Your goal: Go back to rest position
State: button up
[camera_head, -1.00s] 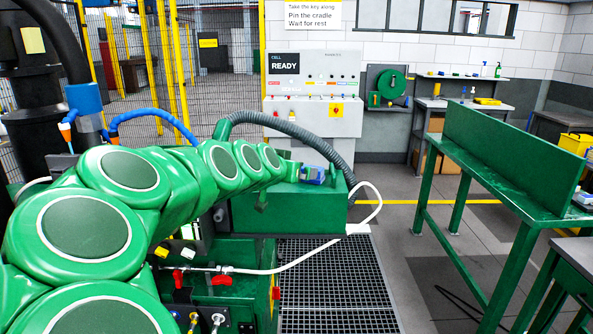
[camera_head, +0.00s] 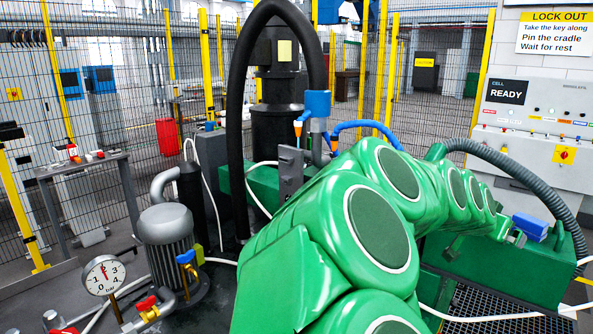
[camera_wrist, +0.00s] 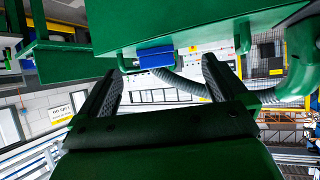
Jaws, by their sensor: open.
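My gripper (camera_head: 517,238) is at the far end of my green arm, which reaches right across the head view. In the wrist view my gripper (camera_wrist: 160,82) shows two dark fingers spread apart with nothing between them. A small blue block (camera_head: 530,227) is close to the gripper, on top of a green box (camera_head: 500,268). The wrist view also shows a blue block (camera_wrist: 156,57) beyond the fingertips, against a green surface. Whether the fingers touch the block cannot be told, but they are not closed on it.
A grey motor (camera_head: 165,235) and a pressure gauge (camera_head: 103,275) stand at the left. A black hose (camera_head: 236,120) arches behind my arm, beside a wire fence (camera_head: 110,110). A control cabinet (camera_head: 540,110) reads READY at the right, with a ribbed grey hose (camera_head: 520,175) in front.

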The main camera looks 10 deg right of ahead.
jog(key=s+a+f+n+g+y, duration=0.1)
jog(key=s+a+f+n+y, duration=0.2)
jog(key=a, duration=0.6)
jog(key=s+a+f+n+g+y, duration=0.1)
jog(key=s+a+f+n+y, duration=0.15)
jog(key=a+f, duration=0.45)
jog(key=s+a+f+n+g+y, duration=0.1)
jog(key=s+a+f+n+y, duration=0.2)
jog(key=a, duration=0.8)
jog(key=s+a+n+g+y, duration=0.1)
jog(key=s+a+n, duration=0.1)
jog(key=s, duration=0.7)
jog(key=s+a+n+g+y, duration=0.1)
jog(key=s+a, duration=0.3)
jog(key=s, duration=0.6)
jog(key=shift+s+a+r+n+g, duration=0.2)
jog(key=shift+n+g, duration=0.45)
jog(key=shift+g, duration=0.15)
